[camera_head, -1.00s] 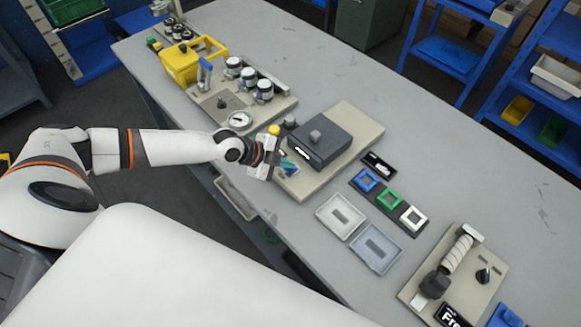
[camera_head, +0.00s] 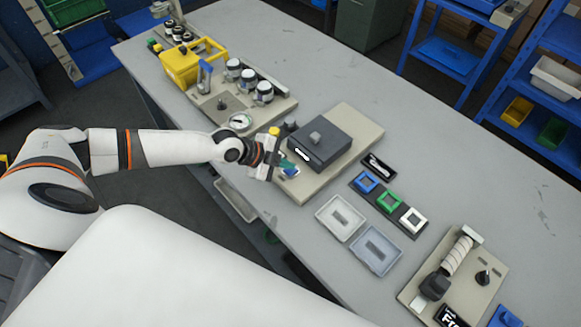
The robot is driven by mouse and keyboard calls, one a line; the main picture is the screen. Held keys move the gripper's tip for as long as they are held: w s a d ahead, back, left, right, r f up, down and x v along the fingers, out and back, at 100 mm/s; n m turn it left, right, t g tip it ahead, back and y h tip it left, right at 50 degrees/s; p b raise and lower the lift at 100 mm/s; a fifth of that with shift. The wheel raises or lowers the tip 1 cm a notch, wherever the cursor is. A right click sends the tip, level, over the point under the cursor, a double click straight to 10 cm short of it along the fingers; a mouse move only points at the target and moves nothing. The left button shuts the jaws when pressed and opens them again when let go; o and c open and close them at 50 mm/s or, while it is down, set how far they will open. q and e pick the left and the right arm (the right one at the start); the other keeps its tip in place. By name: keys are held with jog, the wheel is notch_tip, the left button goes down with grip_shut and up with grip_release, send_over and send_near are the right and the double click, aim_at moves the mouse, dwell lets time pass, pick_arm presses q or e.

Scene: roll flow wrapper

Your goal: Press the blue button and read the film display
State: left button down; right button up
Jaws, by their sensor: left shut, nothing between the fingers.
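My left gripper (camera_head: 279,168) reaches in from the left and is shut and empty. It is at the front left corner of a beige base plate that carries a dark grey box (camera_head: 320,143). A small blue part (camera_head: 290,172) and a green part (camera_head: 286,162) show right at the fingertips. I cannot tell whether the fingers touch them. The box front has a small white-lit display (camera_head: 303,155), too small to read. At the lower right, a black panel (camera_head: 452,316) with cut-off white lettering and a blue part (camera_head: 506,315) sit by a plate with a whitish roll (camera_head: 460,252).
Blue (camera_head: 366,182), green (camera_head: 389,201) and white (camera_head: 412,219) square frames lie on a dark strip beside two grey trays (camera_head: 340,217). A black label (camera_head: 378,166) lies behind them. The back of the table is clear.

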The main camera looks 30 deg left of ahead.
aim_at(286, 171)
pick_arm(q)
jog(key=shift+r, duration=0.35)
jog(key=shift+r+p, duration=1.85)
jog(key=shift+r, duration=0.7)
jog(key=shift+f, duration=0.1)
